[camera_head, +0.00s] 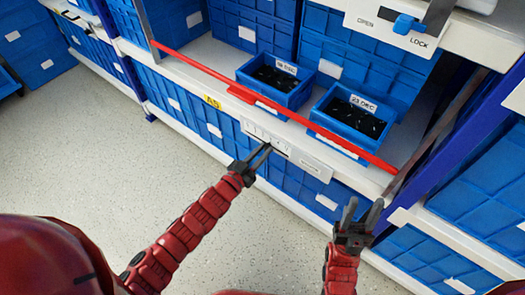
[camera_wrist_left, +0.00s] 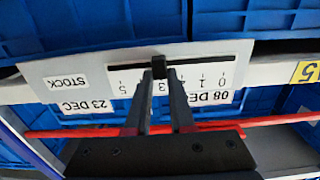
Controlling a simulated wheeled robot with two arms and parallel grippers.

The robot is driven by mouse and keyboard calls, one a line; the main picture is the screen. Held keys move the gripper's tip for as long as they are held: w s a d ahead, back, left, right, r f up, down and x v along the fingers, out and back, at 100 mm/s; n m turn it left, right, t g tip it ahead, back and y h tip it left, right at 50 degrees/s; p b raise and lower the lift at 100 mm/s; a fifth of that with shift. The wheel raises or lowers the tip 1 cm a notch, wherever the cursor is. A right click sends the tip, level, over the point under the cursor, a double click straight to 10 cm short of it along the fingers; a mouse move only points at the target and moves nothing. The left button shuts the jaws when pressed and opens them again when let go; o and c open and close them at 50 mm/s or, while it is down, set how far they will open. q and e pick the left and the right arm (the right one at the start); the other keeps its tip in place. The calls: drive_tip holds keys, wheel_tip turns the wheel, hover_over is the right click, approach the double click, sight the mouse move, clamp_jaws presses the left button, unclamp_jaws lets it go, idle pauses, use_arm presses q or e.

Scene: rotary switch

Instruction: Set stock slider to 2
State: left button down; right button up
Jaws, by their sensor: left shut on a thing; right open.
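The stock slider panel (camera_head: 310,163) is a white plate on the shelf's front edge, with a STOCK label (camera_wrist_left: 66,82) in the left wrist view, where the picture is upside down. Its black knob (camera_wrist_left: 159,63) sits in a dark horizontal slot, roughly in line with the 3 on the scale. The figures 0, 1, 3 and 5 show; the fingers hide the others. My left gripper (camera_head: 267,148) is shut on the knob, one finger on each side, also in the left wrist view (camera_wrist_left: 160,76). My right gripper (camera_head: 361,208) is open and empty, lower right of the panel.
A red bar (camera_head: 270,102) runs along the shelf above the panel. Two blue bins (camera_head: 275,80) (camera_head: 349,119) with dark small parts stand behind it. An OPEN/LOCK latch (camera_head: 404,24) is at upper right. Blue crates fill the shelves; the floor (camera_head: 70,150) at left is clear.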

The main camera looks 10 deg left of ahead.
use_arm(q)
drive_tip(key=shift+a, duration=0.1)
idle(0.7)
drive_tip(key=shift+w+a+p, duration=0.2)
drive_tip(key=shift+w+a, duration=0.2)
drive_tip(key=shift+a, duration=0.25)
drive_tip(key=shift+w+a+p, duration=0.2)
drive_tip(key=shift+w+a, duration=0.15)
drive_tip(key=shift+a, duration=0.25)
drive_tip(key=c, duration=0.8)
unclamp_jaws()
drive_tip(key=shift+o, duration=0.2)
drive_tip(key=p+v, duration=0.4)
drive_tip(key=v, duration=1.3)
drive_tip(key=shift+s, duration=0.25)
